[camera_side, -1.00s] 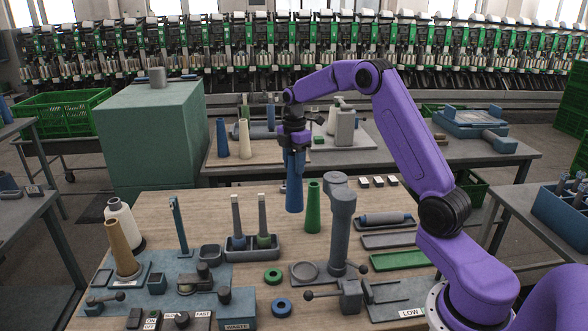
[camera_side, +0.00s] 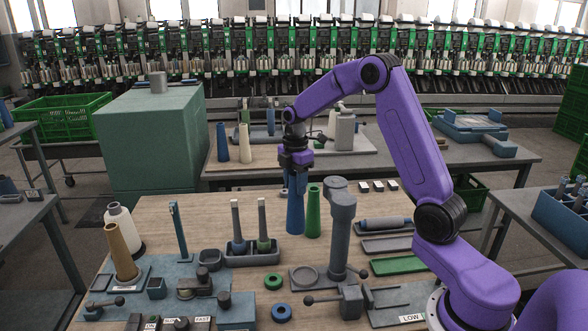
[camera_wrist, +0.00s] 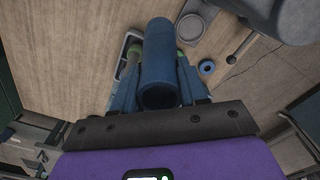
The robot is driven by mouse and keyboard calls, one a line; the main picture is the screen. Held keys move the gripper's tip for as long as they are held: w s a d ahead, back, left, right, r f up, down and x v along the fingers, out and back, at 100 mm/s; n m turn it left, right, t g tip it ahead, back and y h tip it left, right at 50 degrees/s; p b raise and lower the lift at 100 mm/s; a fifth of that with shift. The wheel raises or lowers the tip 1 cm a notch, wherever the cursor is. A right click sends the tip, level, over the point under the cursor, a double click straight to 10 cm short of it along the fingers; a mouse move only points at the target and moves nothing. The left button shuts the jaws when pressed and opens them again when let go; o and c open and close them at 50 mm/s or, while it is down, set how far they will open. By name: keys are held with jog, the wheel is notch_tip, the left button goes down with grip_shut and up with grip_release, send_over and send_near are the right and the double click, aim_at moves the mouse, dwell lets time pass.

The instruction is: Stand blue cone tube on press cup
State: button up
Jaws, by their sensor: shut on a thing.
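My gripper (camera_side: 297,168) is shut on the blue cone tube (camera_side: 296,212) and holds it upright, wide end down. The tube stands behind the press, left of a green cone (camera_side: 313,212). In the wrist view the blue tube (camera_wrist: 160,65) fills the space between the fingers. Whether its base touches the table is unclear. The press cup (camera_side: 305,275) is a round grey ring in front of the press column (camera_side: 341,235), nearer the camera than the tube. The cup appears empty, and shows in the wrist view (camera_wrist: 190,28).
A grey tray (camera_side: 252,256) with two upright spindles stands front left of the tube. A green ring (camera_side: 273,281) and a blue ring (camera_side: 281,313) lie left of the press. A brown cone (camera_side: 123,252) stands far left. The table's back left is clear.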

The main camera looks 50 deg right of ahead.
jog(key=s+a+f, duration=0.5)
jog(key=s+f, duration=0.2)
jog(key=shift+s+f, duration=0.2)
jog(key=shift+s, duration=0.05)
dwell(0.3)
jog(key=shift+f, duration=0.3)
dwell(1.1)
jog(key=shift+f, duration=1.35)
dwell(0.5)
jog(key=shift+f, duration=0.25)
jog(key=o, duration=1.1)
jog(key=shift+c, duration=0.2)
jog(key=shift+r, duration=0.1)
